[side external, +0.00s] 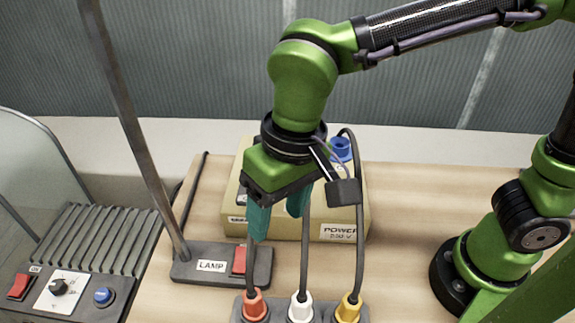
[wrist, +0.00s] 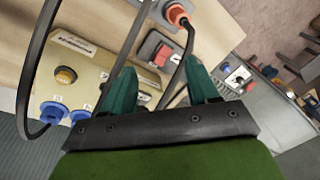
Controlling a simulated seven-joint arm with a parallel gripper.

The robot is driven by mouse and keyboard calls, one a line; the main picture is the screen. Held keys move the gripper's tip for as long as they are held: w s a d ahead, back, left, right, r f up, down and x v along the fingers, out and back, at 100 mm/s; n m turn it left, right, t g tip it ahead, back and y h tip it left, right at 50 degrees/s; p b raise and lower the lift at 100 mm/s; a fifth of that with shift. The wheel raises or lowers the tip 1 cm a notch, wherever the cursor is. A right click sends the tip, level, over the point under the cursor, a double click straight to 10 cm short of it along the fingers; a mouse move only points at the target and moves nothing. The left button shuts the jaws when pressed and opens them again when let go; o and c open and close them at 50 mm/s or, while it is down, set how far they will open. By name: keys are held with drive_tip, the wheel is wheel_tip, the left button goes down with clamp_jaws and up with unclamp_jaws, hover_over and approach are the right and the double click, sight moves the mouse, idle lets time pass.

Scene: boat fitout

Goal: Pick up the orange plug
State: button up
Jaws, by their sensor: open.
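The orange plug (side external: 256,305) sits upright at the left of a dark socket strip (side external: 276,317), with a dark cable rising from its top. It also shows in the wrist view (wrist: 178,14), near the top edge. A white plug (side external: 300,308) and a yellow plug (side external: 349,307) stand to its right on the same strip. My gripper (side external: 278,222) points down with its teal fingers apart and empty. It is above and behind the plugs, in front of the power box. In the wrist view its fingers (wrist: 165,88) are spread, with the orange plug beyond them and apart.
A beige power box (side external: 345,213) with blue plugs stands behind my gripper. A lamp base (side external: 222,263) with a red switch and a tall pole is at the left. Cables rise close to my gripper. A grey ribbed unit (side external: 95,240) stands far left.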

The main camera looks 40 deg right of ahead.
drive_tip(key=m+h, duration=0.1)
drive_tip(key=m, duration=0.1)
hover_over(252, 298)
drive_tip(key=m, duration=0.3)
drive_tip(key=shift+g+h, duration=0.3)
drive_tip(key=shift+g, duration=0.1)
wheel_tip(252, 298, down, 11)
drive_tip(key=shift+s+r, duration=0.15)
drive_tip(key=shift+w+f, duration=0.2)
drive_tip(key=shift+f, duration=2.55)
